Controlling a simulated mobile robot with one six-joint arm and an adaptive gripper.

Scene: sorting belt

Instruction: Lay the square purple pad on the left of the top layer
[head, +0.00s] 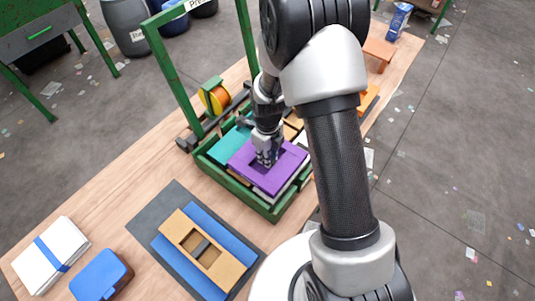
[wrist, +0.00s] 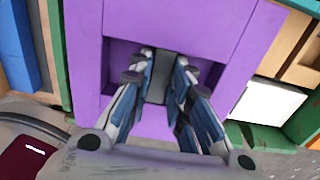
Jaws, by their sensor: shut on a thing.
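The square purple pad (head: 270,182) is at the green crate (head: 228,186), over its front right part, above pale layers. The pad has a sunken middle with a grey grip bar, clear in the wrist view (wrist: 88,60). My gripper (head: 267,160) reaches down into that recess, and its fingers (wrist: 163,62) are closed on the grey bar. A teal pad (head: 229,146) lies to the left of the purple one. I cannot tell whether the purple pad rests on the layer under it or hangs just above.
Tan and orange pieces (head: 290,131) show behind the purple pad. A green press frame (head: 178,90) with a yellow-orange wheel (head: 216,99) stands behind the crate. A dark mat (head: 150,215) with blue and tan pads (head: 232,270), a blue box (head: 98,278) and white stack (head: 45,262) lie in front.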

